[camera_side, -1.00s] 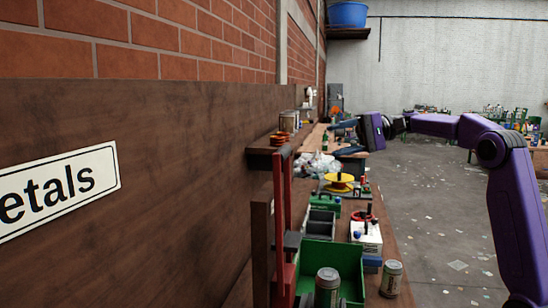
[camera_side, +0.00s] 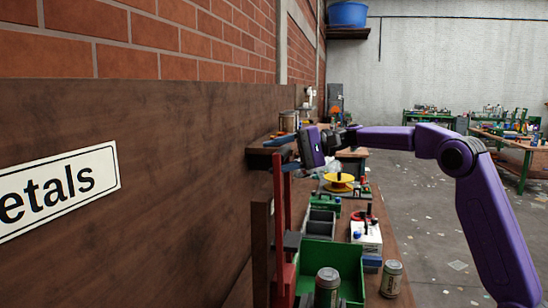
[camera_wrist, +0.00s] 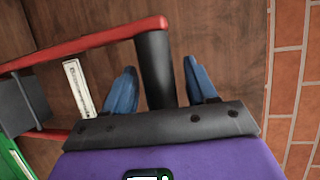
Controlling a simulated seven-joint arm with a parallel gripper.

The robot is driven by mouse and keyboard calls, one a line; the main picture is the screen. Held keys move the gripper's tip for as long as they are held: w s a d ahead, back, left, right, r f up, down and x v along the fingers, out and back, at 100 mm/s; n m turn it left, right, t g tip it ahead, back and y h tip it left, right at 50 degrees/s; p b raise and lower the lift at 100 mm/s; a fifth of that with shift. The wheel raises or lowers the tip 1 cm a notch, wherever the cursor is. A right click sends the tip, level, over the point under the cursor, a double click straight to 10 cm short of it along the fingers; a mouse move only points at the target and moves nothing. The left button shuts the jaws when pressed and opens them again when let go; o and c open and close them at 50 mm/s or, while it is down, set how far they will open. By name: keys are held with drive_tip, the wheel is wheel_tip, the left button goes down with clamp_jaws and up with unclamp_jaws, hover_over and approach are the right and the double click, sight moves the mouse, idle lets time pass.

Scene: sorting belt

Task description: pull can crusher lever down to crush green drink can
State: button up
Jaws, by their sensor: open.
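The can crusher's red lever (camera_side: 280,215) stands upright against the dark wooden board in the side view. In the wrist view its red bar (camera_wrist: 95,40) ends at a black cylindrical handle (camera_wrist: 153,62). My gripper (camera_wrist: 160,82) has its blue fingers apart, one on each side of this handle. The handle sits between them with gaps visible. In the side view my gripper (camera_side: 284,142) is at the top of the lever. A dark grey crusher block (camera_wrist: 18,105) shows at the left of the wrist view. I cannot make out a green can in the crusher.
A green bin (camera_side: 318,255) stands below, right of the lever. One can (camera_side: 327,284) is at its front and another can (camera_side: 391,280) stands right of it. A yellow spool (camera_side: 338,183) and a white box (camera_side: 368,238) are on the bench. The brick wall (camera_wrist: 294,80) is close.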

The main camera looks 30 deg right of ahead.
drive_tip(key=shift+w+a+f, duration=0.1)
drive_tip(key=shift+w+a, duration=0.05)
drive_tip(key=shift+a, duration=0.3)
